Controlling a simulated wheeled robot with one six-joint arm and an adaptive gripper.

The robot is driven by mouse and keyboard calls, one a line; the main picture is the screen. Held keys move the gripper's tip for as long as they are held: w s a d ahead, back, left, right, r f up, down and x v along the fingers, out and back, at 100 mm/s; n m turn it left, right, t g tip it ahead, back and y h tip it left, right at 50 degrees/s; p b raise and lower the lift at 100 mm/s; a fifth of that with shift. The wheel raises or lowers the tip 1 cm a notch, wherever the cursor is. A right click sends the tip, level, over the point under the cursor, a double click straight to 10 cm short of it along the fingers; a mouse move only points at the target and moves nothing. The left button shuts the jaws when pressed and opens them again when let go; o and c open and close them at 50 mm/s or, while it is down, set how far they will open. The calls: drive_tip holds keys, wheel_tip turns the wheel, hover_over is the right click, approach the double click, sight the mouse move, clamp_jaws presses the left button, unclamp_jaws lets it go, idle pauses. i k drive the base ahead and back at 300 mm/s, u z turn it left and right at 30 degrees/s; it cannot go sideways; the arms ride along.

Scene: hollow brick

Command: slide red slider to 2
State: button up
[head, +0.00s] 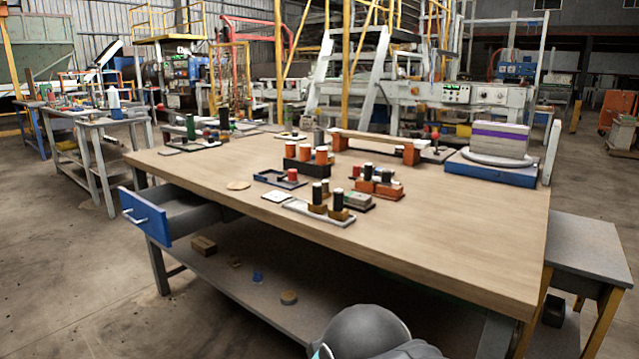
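A small red knob (292,174), which looks like the red slider, stands at the right part of a low dark-blue frame (268,180) near the middle of the wooden table (440,240). Number marks on the frame are too small to read, so I cannot tell which position the knob is at. My gripper is not in view. Only a rounded grey part of my own arm shows at the bottom edge, in front of the table and well apart from the frame.
Behind the frame is a dark block with orange cylinders (305,154). In front are a white card (276,196) and a grey tray (312,212) with dark cylinders. An orange rack (378,188) stands to the right. A blue drawer (145,215) juts out at left. The table's front right is clear.

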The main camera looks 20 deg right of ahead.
sight(357, 169)
drive_tip(key=u, duration=0.9)
drive_tip(key=i, duration=1.1)
drive_tip(key=z, duration=2.45)
